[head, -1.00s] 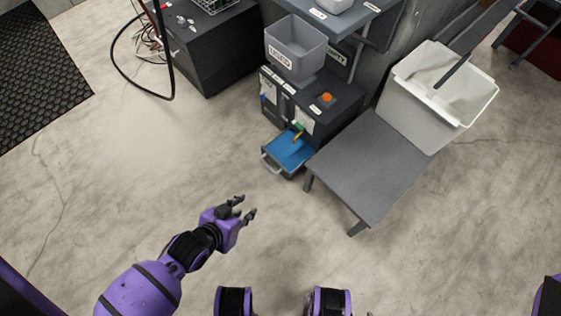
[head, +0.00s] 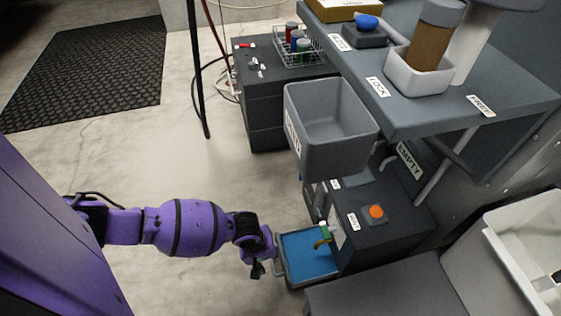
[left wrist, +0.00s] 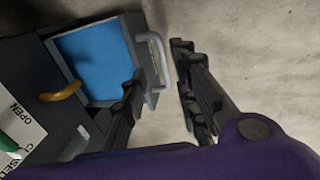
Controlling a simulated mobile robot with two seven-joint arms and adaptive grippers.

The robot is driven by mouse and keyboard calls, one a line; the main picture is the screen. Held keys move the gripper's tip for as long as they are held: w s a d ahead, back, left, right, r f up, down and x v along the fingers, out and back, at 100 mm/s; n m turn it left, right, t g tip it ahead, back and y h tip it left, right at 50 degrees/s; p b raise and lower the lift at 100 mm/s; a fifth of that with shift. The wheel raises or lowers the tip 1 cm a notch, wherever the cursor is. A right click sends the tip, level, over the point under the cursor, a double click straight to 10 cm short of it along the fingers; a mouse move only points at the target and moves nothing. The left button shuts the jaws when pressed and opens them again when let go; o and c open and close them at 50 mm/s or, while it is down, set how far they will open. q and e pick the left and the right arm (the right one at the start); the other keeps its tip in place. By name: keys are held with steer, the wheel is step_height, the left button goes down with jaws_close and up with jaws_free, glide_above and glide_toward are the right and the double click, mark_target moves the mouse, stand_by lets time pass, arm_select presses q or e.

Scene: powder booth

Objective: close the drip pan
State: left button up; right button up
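The drip pan (head: 308,257) is a shallow tray with a blue inside, standing pulled out from the dark cabinet (head: 375,225). It also shows in the left wrist view (left wrist: 92,62), with its pale bar handle (left wrist: 157,50) on the front. My left gripper (head: 268,266) is low beside the pan's front, on its left in the head view. In the left wrist view its two fingers (left wrist: 157,76) are apart, with the handle showing in the gap between them. Whether they touch it I cannot tell. My right gripper is not in view.
A green-and-yellow valve spout (head: 322,238) is over the pan. A grey low table (head: 385,290) stands close to the pan's right. The floor to the left is clear.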

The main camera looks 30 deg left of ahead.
mark_target(273, 266)
arm_select(q)
steer(key=f+b, duration=0.1)
steer(key=f, duration=0.1)
steer(key=f+b, duration=0.2)
steer(key=f, duration=0.1)
steer(key=w+d+f+b, duration=0.1)
steer(key=f, duration=0.1)
steer(key=shift+f+b, duration=0.3)
steer(key=shift+f, duration=0.05)
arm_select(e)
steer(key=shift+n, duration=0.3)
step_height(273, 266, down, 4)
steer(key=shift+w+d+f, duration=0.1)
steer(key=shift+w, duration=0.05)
arm_select(q)
jaws_close()
